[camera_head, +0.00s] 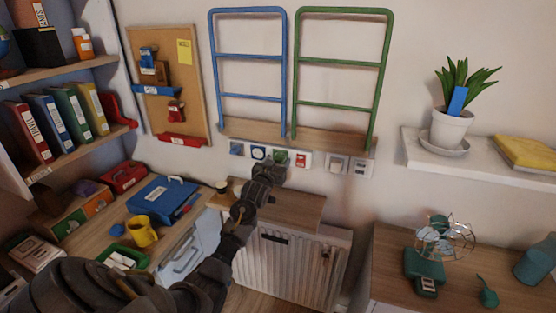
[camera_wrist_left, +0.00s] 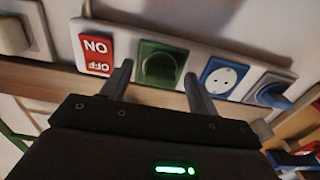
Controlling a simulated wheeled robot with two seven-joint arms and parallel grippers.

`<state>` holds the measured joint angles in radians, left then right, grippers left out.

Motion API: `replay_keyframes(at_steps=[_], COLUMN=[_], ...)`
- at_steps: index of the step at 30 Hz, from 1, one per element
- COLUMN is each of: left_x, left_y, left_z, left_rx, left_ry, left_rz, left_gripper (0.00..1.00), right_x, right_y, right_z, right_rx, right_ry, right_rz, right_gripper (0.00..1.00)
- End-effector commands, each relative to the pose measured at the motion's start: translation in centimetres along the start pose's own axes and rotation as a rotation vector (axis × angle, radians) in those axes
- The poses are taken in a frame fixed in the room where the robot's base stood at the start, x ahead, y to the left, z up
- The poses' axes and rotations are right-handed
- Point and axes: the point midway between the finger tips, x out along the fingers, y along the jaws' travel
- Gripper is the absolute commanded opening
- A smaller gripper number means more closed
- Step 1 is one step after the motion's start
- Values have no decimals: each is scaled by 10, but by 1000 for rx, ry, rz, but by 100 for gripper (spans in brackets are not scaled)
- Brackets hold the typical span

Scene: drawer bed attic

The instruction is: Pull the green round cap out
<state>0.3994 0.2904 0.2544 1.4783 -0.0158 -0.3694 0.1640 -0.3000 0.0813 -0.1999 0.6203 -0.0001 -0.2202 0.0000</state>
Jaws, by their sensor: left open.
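The green round cap (camera_wrist_left: 158,67) sits in a green square socket on a white wall strip (camera_wrist_left: 215,50), and its ring-shaped rim shows in the left wrist view. In the head view the green socket (camera_head: 281,156) is partly hidden by my gripper. My left gripper (camera_wrist_left: 158,77) is open and empty, its fingers pointing at the wall, one on either side of the green socket in the wrist view. I cannot tell whether they touch the cap. In the head view my left gripper (camera_head: 275,168) reaches up to the strip.
A red ON/OFF switch (camera_wrist_left: 97,53) and a blue socket (camera_wrist_left: 223,76) flank the green one. A blue plug (camera_wrist_left: 273,92) is beyond. Below the strip stands a wood-topped radiator cabinet (camera_head: 300,209). Blue (camera_head: 248,56) and green (camera_head: 342,63) racks hang above.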

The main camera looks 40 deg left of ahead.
Motion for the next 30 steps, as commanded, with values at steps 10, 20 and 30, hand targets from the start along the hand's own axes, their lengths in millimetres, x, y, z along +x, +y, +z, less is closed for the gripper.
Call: replay_keyframes(at_steps=[10, 20, 30], left_x=[0, 0, -7], left_y=[0, 0, 0], left_z=[0, 0, -1], left_rx=[0, 0, 0], left_ry=[-1, -1, 0], left_rz=[0, 0, 0], left_gripper=[26, 0, 0], right_x=[0, 0, -7], right_y=[-2, -2, -2], right_z=[0, 0, -1], right_rx=[1, 1, 1], right_ry=[0, 0, 0], right_rz=[-3, -3, -3], right_gripper=[36, 36, 36])
